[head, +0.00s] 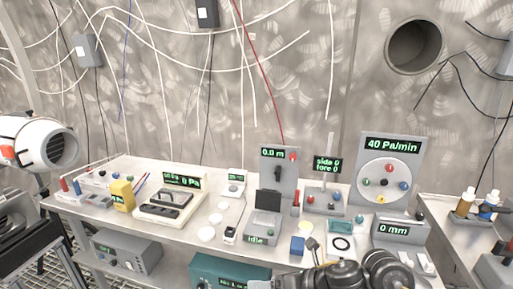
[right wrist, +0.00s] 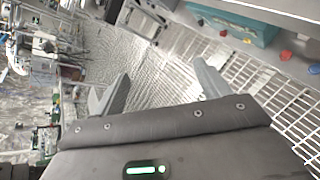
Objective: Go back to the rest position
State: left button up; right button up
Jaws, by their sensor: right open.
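My right arm (head: 345,276) comes in at the bottom of the head view, in front of the bench's right half. Its gripper (right wrist: 158,88) shows in the right wrist view with two grey fingers wide apart and nothing between them. Behind the fingers is metal grating floor. In the head view the gripper end is mostly cut off by the lower edge. My left gripper is not in view.
A long bench (head: 125,217) carries several instruments, including a yellow block (head: 121,190) and a panel reading 40 Pa/min (head: 390,160). A teal case (head: 215,271) sits below. A side table (head: 445,212) with bottles stands right. A white cylindrical device (head: 35,138) is at left.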

jog(key=s+d+f+n+g+h, duration=0.1)
jog(key=s+d+f+n+h, duration=0.2)
jog(key=s+d+f+n, duration=0.55)
jog(key=s+d+f+n+h, duration=0.5)
jog(key=s+n, duration=0.4)
jog(key=n, duration=0.5)
jog(key=s+d+f+n+g+h, duration=0.15)
jog(key=s+d+f+n, duration=0.35)
jog(key=s+d+n, duration=0.5)
notch_tip(320, 180, down, 26)
jog(key=a+n, duration=0.1)
jog(key=a, duration=0.1)
jog(key=s+d+f+g+h, duration=0.1)
jog(key=s+d+f, duration=0.3)
jog(key=s+f, duration=1)
jog(key=shift+s+f+g, duration=0.3)
jog(key=shift+s+g, duration=0.15)
jog(key=shift+s, duration=0.35)
